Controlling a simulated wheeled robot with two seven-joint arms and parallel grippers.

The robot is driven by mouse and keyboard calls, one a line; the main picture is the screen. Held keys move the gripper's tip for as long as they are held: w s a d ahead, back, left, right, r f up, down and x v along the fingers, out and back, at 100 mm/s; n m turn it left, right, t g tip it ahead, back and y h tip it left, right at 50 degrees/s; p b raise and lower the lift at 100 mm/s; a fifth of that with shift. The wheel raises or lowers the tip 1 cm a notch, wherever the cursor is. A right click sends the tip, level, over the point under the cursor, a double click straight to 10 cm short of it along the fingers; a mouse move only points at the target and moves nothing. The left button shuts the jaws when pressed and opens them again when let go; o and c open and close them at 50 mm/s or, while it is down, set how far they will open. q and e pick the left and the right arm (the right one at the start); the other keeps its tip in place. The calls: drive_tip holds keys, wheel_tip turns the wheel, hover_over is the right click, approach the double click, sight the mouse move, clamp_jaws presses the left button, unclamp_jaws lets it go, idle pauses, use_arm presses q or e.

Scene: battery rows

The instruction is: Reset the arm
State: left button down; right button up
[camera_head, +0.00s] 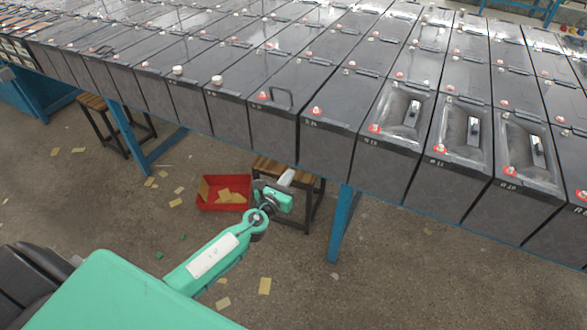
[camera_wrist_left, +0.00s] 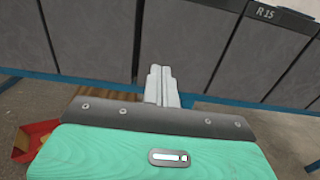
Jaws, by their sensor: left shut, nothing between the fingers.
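My left arm is teal and reaches in from the lower left in the head view. Its gripper (camera_head: 286,179) is in front of the battery table, over a wooden stool. In the left wrist view the white fingers of the left gripper (camera_wrist_left: 161,84) are together and empty, pointing at the dark battery fronts. The fingers look apart from the batteries, though the exact gap cannot be told. My right gripper is not in view.
Rows of dark batteries (camera_head: 331,147) stand on a blue-legged table (camera_head: 341,225). A red bin (camera_head: 209,205) with yellow pieces is on the floor beside a wooden stool (camera_head: 313,191). Another stool (camera_head: 92,102) stands at the left. The floor in front is mostly open, with scattered yellow scraps.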

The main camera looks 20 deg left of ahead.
use_arm(q)
drive_tip(key=s+a+f+n+g+y, duration=0.1)
drive_tip(key=s+f+n+g, duration=0.2)
drive_tip(key=s+f+n, duration=0.65)
drive_tip(key=s+a+f+n+g, duration=0.1)
drive_tip(key=s+f+n+g, duration=0.3)
drive_tip(key=f, duration=1.1)
drive_tip(key=s+a+f+n+g+y, duration=0.15)
drive_tip(key=s+f+n, duration=0.35)
drive_tip(key=s+f, duration=0.5)
drive_tip(key=s+d+f+n+g, duration=0.2)
drive_tip(key=s+f+n, duration=0.3)
drive_tip(key=s, duration=0.5)
drive_tip(key=s+d+f+n+g+h, duration=0.1)
drive_tip(key=s+f+n, duration=0.4)
drive_tip(key=s, duration=0.6)
drive_tip(key=s+d+f+n+g+h, duration=0.1)
drive_tip(key=s+d+f+n+g, duration=0.2)
drive_tip(key=s, duration=0.8)
wheel_tip(320, 180, down, 4)
drive_tip(key=shift+s+d+f+n+g, duration=0.15)
drive_tip(key=shift+s+f+n+g, duration=0.1)
drive_tip(key=shift+n+g, duration=1)
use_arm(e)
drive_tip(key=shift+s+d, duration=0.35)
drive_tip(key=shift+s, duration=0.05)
use_arm(q)
drive_tip(key=shift+r, duration=0.1)
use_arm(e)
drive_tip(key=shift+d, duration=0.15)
